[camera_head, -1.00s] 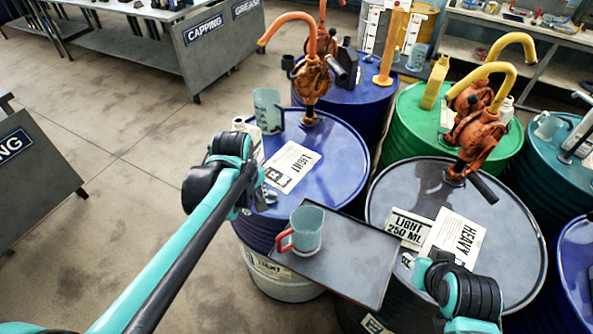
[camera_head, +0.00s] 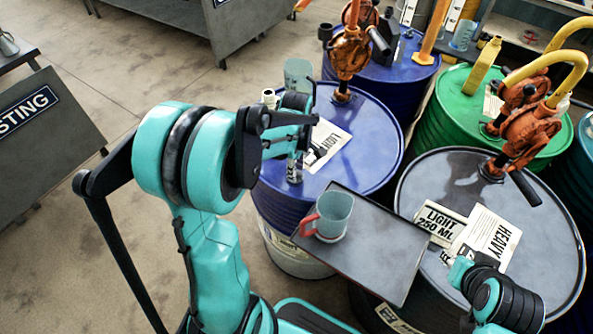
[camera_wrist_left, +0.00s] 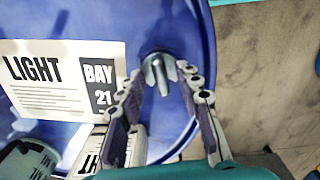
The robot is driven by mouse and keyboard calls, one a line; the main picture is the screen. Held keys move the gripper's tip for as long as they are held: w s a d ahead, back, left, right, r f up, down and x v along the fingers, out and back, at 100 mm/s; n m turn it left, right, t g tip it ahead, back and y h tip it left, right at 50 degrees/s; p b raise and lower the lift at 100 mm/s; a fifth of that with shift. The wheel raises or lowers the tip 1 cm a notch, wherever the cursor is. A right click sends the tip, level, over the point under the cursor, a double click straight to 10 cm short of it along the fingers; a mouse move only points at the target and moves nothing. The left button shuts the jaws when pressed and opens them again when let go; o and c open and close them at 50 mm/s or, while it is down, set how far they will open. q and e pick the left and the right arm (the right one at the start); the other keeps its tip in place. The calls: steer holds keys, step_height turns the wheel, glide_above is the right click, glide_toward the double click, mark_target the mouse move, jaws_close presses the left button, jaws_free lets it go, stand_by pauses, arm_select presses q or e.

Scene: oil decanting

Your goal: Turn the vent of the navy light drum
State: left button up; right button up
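The navy light drum (camera_head: 372,163) stands at the centre of the head view, with a LIGHT sheet on its lid. Its blue lid (camera_wrist_left: 180,22) fills much of the left wrist view. The vent (camera_wrist_left: 158,68), a small grey metal winged fitting, sits near the lid's rim. In the head view my left arm and gripper hide the vent. My left gripper (camera_wrist_left: 165,80) is open, its two fingers on either side of the vent with gaps showing. It also shows above the drum's near-left rim (camera_head: 296,160). My right gripper (camera_head: 457,268) is over the black drum's near edge; its fingers are unclear.
A grey tray (camera_head: 375,262) carries a clear jug with a red handle (camera_head: 333,215) beside the navy drum. An orange pump (camera_head: 350,50) rises from the drum's far side. Another clear jug (camera_head: 298,72) stands on the lid's far left. The black drum (camera_head: 430,185) is at right.

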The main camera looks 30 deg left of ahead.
arm_select(q)
steer(key=shift+f, duration=0.15)
jaws_close()
steer(key=shift+m, duration=0.4)
steer(key=m, duration=0.3)
steer(key=shift+s+m, duration=0.1)
steer(key=shift+m, duration=0.2)
steer(key=m, duration=0.4)
steer(key=shift+m, duration=0.3)
steer(key=m, duration=0.4)
steer(key=shift+s+a+m, duration=0.1)
steer(key=shift+m, duration=2.4)
